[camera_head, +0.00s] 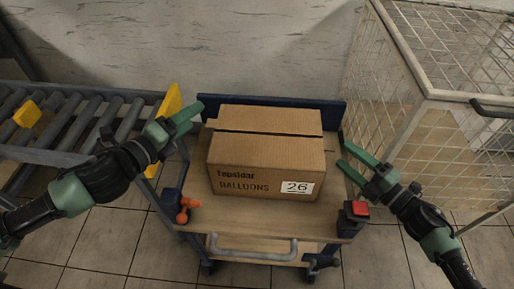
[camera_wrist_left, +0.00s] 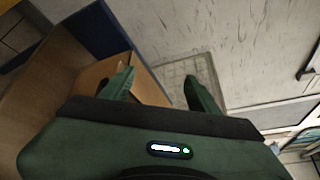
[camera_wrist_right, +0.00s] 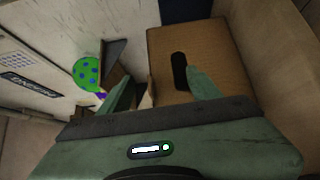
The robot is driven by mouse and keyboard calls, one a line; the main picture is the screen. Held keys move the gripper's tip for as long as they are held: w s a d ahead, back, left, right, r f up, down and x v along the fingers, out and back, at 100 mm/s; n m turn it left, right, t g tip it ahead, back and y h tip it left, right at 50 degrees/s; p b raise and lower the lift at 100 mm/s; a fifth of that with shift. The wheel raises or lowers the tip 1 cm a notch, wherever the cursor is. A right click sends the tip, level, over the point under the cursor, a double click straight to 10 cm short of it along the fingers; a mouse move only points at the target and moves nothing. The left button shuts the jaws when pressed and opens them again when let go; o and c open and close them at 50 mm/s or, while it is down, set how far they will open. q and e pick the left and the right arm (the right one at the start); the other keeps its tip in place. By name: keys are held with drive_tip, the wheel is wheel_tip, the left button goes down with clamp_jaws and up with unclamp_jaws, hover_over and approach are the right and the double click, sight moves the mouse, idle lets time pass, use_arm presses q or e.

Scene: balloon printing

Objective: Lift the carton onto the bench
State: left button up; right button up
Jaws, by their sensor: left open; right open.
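The carton (camera_head: 265,155) is a closed brown box printed "BALLOONS" with a white "26" label. It sits on the wooden top of a wheeled cart (camera_head: 320,225). My left gripper (camera_head: 190,117) is open, left of the carton's upper left edge and apart from it. My right gripper (camera_head: 352,161) is open, just right of the carton. In the right wrist view the carton (camera_wrist_right: 215,60) shows a dark hand slot in its side, with one fingertip near it. In the left wrist view part of the carton (camera_wrist_left: 100,75) shows beside one finger. No bench is clearly identifiable.
A roller conveyor (camera_head: 75,125) with yellow stops stands at left. A wire mesh cage (camera_head: 430,95) stands close at right. The cart has a handle (camera_head: 252,250), an orange knob (camera_head: 186,207) and a red button (camera_head: 358,209). A green spotted balloon shape (camera_wrist_right: 87,73) shows in the right wrist view.

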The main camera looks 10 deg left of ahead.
use_arm(q)
approach(212, 126)
drive_tip(key=shift+w+f, duration=0.55)
drive_tip(key=shift+w, duration=0.65)
use_arm(e)
drive_tip(key=x, duration=0.7)
use_arm(q)
drive_tip(key=shift+d+x, duration=0.15)
drive_tip(key=shift+x, duration=1.85)
drive_tip(key=shift+d+x, duration=0.15)
drive_tip(key=shift+x, duration=1.8)
drive_tip(key=shift+s, duration=0.1)
use_arm(e)
drive_tip(key=shift+w+a, duration=0.25)
use_arm(q)
drive_tip(key=c, duration=1.3)
use_arm(e)
drive_tip(key=c, duration=1.3)
use_arm(q)
drive_tip(key=shift+s, duration=0.1)
clamp_jaws()
use_arm(e)
clamp_jaws()
